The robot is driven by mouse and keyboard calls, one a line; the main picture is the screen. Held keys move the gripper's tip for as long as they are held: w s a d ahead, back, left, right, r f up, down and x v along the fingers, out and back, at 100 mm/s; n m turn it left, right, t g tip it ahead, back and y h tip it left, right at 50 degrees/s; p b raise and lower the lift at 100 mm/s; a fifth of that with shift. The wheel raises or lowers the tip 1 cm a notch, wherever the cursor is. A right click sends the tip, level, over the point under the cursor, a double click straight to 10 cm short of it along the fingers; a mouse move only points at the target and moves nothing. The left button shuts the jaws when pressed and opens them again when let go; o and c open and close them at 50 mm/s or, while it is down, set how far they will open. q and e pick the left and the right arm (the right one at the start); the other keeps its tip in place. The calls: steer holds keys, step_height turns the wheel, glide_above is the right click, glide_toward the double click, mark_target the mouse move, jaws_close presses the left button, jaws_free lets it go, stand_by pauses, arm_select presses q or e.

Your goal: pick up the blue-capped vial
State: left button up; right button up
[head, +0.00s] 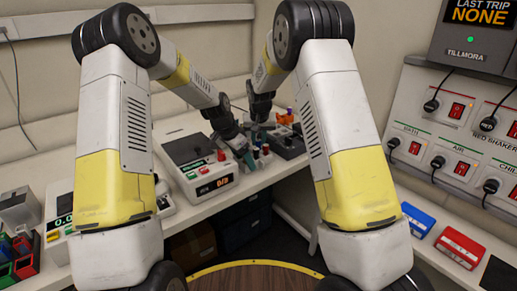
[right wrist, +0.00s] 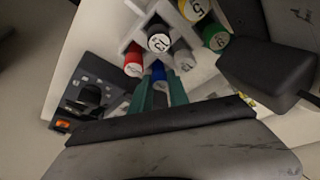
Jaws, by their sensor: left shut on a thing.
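The blue-capped vial (right wrist: 158,72) shows in the right wrist view, between and just beyond the teal fingertips of my right gripper (right wrist: 160,92). The fingers stand apart with a gap between them; whether they touch the vial is unclear. In the head view my right gripper (head: 262,112) points down above the vial group. A pale vial rack (right wrist: 136,28) holds numbered caps. My left gripper (head: 242,148), with teal fingers, is lower, shut at the near side of the rack. Its contact is small and partly hidden; it seems to be on the rack.
Around the blue cap stand a red vial (right wrist: 133,60), a black-and-white cap (right wrist: 159,41), a yellow cap (right wrist: 192,9) and a green one (right wrist: 216,37). A dark device (head: 287,143) stands beside the rack. A white instrument (head: 200,165) with a red display lies left.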

mark_target(259, 140)
jaws_close()
steer(key=shift+r, duration=0.1)
step_height(259, 140, up, 10)
stand_by(0.3)
arm_select(q)
steer(key=o, duration=1.5)
steer(key=shift+o, duration=0.2)
